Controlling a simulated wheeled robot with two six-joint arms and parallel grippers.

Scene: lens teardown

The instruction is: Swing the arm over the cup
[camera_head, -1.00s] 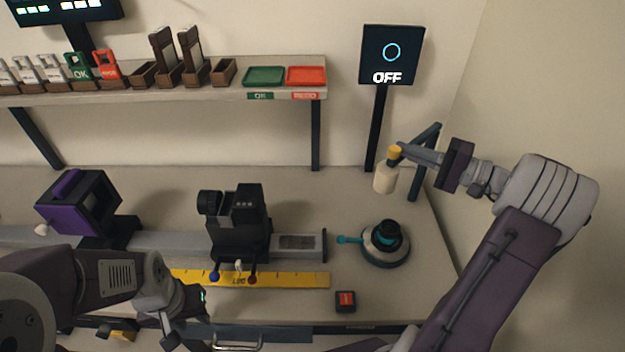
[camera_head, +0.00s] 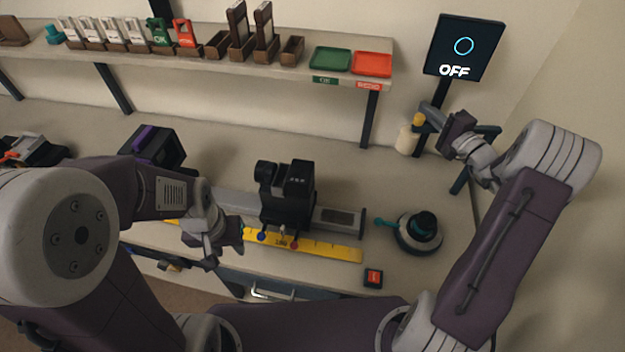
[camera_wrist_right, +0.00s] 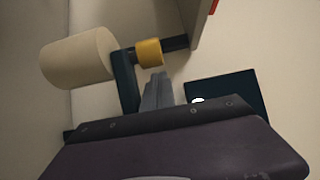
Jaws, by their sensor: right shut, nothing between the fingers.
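A cream cylinder (camera_head: 405,140) with a yellow knob (camera_head: 418,120) hangs at the end of a dark swing arm (camera_head: 487,130), at the back right of the bench.
A black device (camera_head: 287,195) stands on a grey rail behind a yellow ruler (camera_head: 335,252). A red-topped button (camera_head: 373,278) is in front of the cup. The OFF screen (camera_head: 464,47) stands behind. A shelf (camera_head: 340,78) with trays runs along the back.

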